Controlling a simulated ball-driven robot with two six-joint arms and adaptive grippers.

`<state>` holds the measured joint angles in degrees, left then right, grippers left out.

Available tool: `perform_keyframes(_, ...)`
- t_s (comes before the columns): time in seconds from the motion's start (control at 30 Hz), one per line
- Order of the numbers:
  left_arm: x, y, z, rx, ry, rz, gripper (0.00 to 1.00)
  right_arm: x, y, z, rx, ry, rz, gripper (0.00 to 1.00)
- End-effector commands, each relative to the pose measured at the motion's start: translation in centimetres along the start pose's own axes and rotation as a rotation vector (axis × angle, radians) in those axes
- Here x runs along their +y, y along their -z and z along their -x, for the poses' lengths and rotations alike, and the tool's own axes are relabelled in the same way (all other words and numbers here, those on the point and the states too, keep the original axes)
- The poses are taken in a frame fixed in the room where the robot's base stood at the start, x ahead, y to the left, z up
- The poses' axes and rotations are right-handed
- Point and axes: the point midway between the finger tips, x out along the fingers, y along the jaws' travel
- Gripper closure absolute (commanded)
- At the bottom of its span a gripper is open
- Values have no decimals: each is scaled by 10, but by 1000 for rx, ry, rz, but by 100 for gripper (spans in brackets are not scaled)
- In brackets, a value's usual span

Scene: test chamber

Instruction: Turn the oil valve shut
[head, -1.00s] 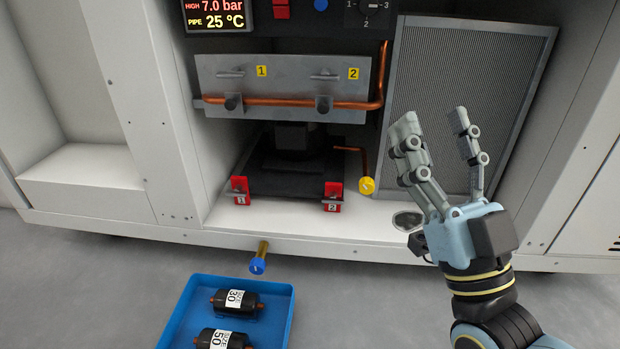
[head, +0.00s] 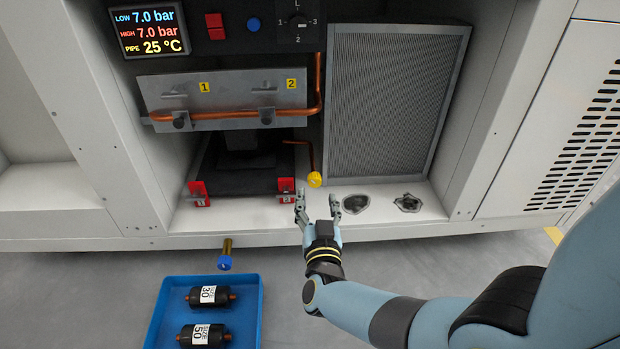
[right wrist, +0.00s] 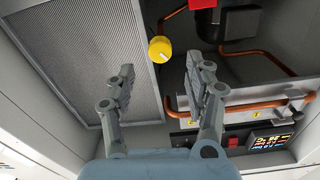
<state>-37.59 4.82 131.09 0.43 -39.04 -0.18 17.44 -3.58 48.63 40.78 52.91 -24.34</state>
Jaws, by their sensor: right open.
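A yellow knob (head: 314,179) sits at the low end of a thin copper pipe inside the cabinet bay. A blue knob (head: 225,262) on a brass stem sticks out below the cabinet's front edge. No readable label shows which one is the oil valve. My right gripper (head: 317,197) is open and empty, just in front of and below the yellow knob. In the right wrist view the yellow knob (right wrist: 160,49) appears between and beyond the fingertips, apart from them. My left gripper is out of view.
Two black filters lie in a blue tray (head: 257,310) on the floor. Red clips (head: 286,190) stand left of my right gripper. The display (head: 150,31) reads 7.0 bar twice.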

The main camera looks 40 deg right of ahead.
Motion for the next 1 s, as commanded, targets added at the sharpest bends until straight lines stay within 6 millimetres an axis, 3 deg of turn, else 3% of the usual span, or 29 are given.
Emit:
perform_keyframes(0.2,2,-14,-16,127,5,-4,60,1,-4,-42,0,1,3,47)
perform_keyframes(0.4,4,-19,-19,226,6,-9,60,1,-2,-68,0,1,2,47)
perform_keyframes(0.83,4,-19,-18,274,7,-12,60,0,0,-79,1,1,0,47)
perform_keyframes(1.0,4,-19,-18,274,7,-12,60,0,0,-79,1,1,0,67)
